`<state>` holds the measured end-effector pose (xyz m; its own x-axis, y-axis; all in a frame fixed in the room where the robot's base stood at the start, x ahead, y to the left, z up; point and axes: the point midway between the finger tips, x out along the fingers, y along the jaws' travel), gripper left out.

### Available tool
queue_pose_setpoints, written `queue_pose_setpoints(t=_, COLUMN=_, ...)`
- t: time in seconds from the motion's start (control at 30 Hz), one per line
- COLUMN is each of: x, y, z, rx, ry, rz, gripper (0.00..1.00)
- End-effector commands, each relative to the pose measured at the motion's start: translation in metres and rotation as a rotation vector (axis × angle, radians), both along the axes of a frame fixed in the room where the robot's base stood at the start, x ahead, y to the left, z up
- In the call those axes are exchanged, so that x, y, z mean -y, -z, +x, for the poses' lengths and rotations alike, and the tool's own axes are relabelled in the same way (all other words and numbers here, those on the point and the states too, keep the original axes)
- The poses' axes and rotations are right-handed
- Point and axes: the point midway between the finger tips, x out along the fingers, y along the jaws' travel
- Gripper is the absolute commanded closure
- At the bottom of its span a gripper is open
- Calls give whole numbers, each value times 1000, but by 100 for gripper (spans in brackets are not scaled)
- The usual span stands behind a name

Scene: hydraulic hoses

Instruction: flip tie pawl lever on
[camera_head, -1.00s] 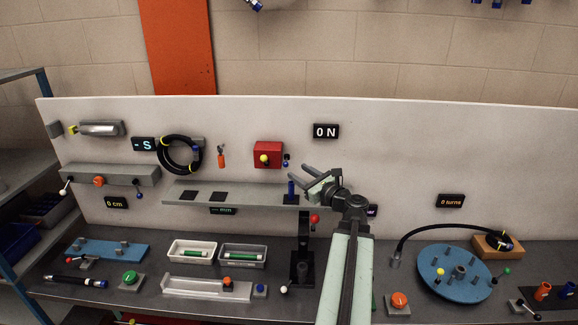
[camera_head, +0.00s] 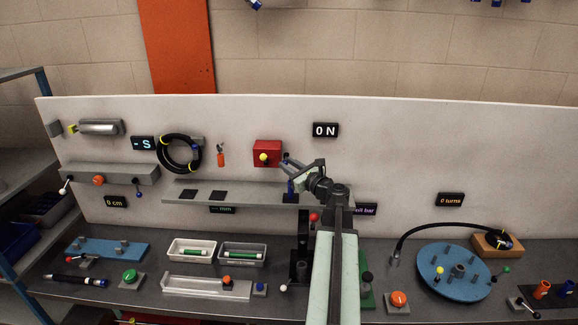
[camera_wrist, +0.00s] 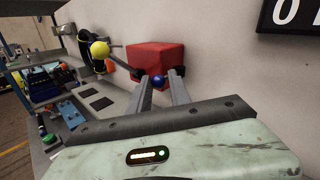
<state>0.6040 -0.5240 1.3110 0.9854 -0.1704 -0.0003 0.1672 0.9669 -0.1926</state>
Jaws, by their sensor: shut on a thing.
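A red box (camera_head: 266,151) is fixed on the white panel and also shows in the wrist view (camera_wrist: 152,57). A yellow ball knob (camera_wrist: 99,50) on a dark rod sticks out at its left; it shows in the head view too (camera_head: 264,157). A small blue ball knob (camera_wrist: 157,80) sits at the box's lower right. My gripper (camera_wrist: 161,77) has its fingertips on either side of this blue knob and is shut on it. In the head view my gripper (camera_head: 287,162) reaches in from the right; its fingers mostly cover the knob. No label marks either lever.
A grey shelf (camera_head: 236,190) with dark pads runs below the box. A "0 N" display (camera_head: 325,130) is above right. A black hose coil (camera_head: 179,154) hangs further left.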

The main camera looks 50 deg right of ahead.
Motion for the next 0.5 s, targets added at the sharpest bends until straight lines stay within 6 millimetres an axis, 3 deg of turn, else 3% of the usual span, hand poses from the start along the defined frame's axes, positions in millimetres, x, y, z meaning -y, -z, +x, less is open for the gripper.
queue_pose_setpoints(t=0.2, x=-9, y=-1, z=6, rx=3, ry=113, rz=2, gripper=100)
queue_pose_setpoints(t=0.5, x=-7, y=-1, z=8, rx=4, ry=131, rz=3, gripper=100)
